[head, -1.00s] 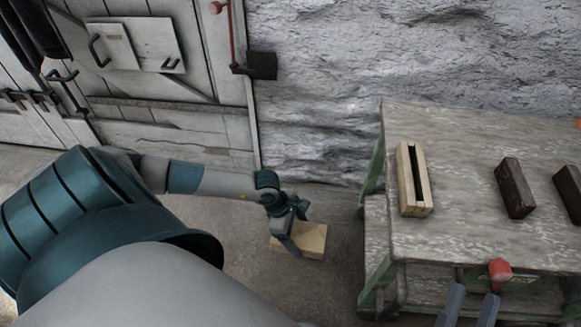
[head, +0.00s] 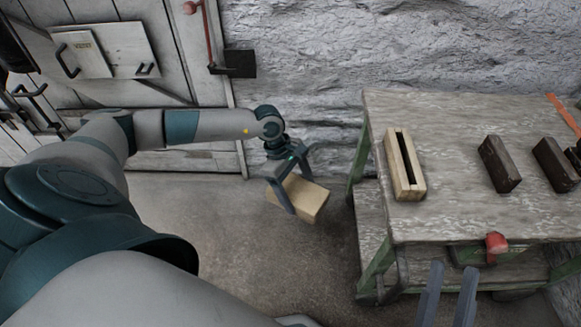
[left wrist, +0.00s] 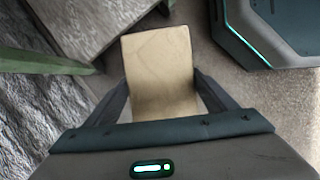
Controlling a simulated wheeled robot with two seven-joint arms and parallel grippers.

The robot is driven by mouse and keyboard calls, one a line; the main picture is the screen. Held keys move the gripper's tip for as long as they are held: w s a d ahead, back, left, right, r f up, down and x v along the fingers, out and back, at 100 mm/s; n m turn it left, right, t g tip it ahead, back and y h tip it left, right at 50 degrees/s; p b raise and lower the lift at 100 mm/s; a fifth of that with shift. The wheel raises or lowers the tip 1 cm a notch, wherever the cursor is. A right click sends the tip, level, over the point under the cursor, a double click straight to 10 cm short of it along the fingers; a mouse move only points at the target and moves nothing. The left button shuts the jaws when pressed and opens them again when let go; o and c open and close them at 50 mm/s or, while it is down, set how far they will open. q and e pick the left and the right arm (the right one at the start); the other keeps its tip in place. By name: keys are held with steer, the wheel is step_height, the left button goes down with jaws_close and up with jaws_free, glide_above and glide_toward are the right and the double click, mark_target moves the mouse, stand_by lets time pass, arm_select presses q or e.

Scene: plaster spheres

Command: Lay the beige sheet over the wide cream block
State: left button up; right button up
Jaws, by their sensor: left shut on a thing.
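The beige sheet (head: 308,200) looks like a thick, stiff tan slab. My left gripper (head: 297,185) is shut on it and holds it tilted in the air, left of the table. In the left wrist view the sheet (left wrist: 160,70) stands out between the two fingers (left wrist: 161,82). The cream block (head: 405,165) lies on the table near its left edge, with a long dark slot along its top; it is to the right of my left gripper and apart from it. My right gripper (head: 452,268) is at the bottom of the head view, its fingers apart and nothing visible between them.
The weathered table (head: 450,125) has green legs and a lower shelf. Two dark blocks (head: 499,164) (head: 556,164) lie right of the cream block. A red knob (head: 497,243) is at the front edge. A rough wall (head: 310,45) stands behind; the floor (head: 225,230) left of the table is clear.

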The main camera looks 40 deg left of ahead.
arm_select(q)
step_height(320, 180, up, 27)
steer(key=w+d+m+g+y, duration=0.2)
steer(key=m+g, duration=0.2)
steer(key=m, duration=0.7)
steer(key=s+d+r+m+y, duration=0.1)
steer(key=s+d+r+m, duration=0.1)
steer(key=d, duration=0.8)
steer(key=s+d+r+m+y, duration=0.1)
steer(key=d+m, duration=0.4)
steer(key=d, duration=0.5)
step_height(320, 180, up, 3)
steer(key=shift+s+f+m+g, duration=0.1)
steer(key=shift+s+m+g, duration=0.2)
steer(key=shift+s, duration=0.2)
steer(key=shift+d, duration=0.2)
